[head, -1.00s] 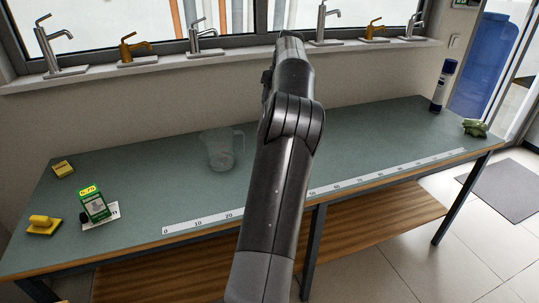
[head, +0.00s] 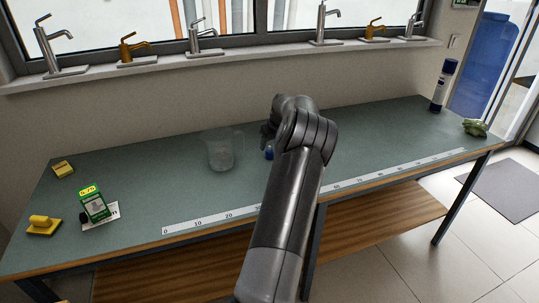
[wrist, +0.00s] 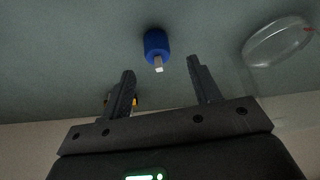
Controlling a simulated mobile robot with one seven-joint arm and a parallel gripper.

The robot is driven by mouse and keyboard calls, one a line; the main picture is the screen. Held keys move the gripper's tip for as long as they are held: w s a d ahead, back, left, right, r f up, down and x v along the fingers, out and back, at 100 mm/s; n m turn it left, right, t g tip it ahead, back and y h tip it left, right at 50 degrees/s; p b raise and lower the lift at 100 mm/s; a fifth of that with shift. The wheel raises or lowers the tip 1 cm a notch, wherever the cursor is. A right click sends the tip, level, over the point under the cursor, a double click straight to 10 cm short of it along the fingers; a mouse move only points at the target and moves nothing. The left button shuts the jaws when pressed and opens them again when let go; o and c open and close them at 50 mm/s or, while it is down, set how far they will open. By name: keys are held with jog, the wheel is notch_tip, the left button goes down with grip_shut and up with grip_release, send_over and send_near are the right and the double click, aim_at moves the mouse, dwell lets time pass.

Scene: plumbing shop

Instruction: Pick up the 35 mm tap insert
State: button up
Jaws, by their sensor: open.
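The tap insert, a blue cylinder with a short pale stem, stands out on the green bench in the wrist view (wrist: 156,42), just beyond and between my fingertips. In the head view the blue piece (head: 269,153) shows beside my arm, partly covered by it. My gripper (wrist: 160,68) is open and empty, its two dark fingers spread with a gap to the insert. In the head view my arm hides most of the gripper. No size marking is readable on the insert.
A clear jug (head: 221,155) stands left of the insert; its rim shows in the wrist view (wrist: 278,42). A small orange thing (wrist: 135,101) is partly hidden behind one finger. A ruler strip (head: 195,222) runs along the front. A green box (head: 93,205) stands at left.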

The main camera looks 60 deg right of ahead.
aim_at(269, 150)
jog(key=shift+d+x, duration=0.1)
jog(key=shift+x, duration=1.3)
jog(key=shift+d+x, duration=0.15)
jog(key=shift+x, duration=1.25)
jog(key=shift+w+r, duration=0.1)
jog(key=shift+c, duration=0.3)
jog(key=c, duration=1)
jog(key=shift+r, duration=0.1)
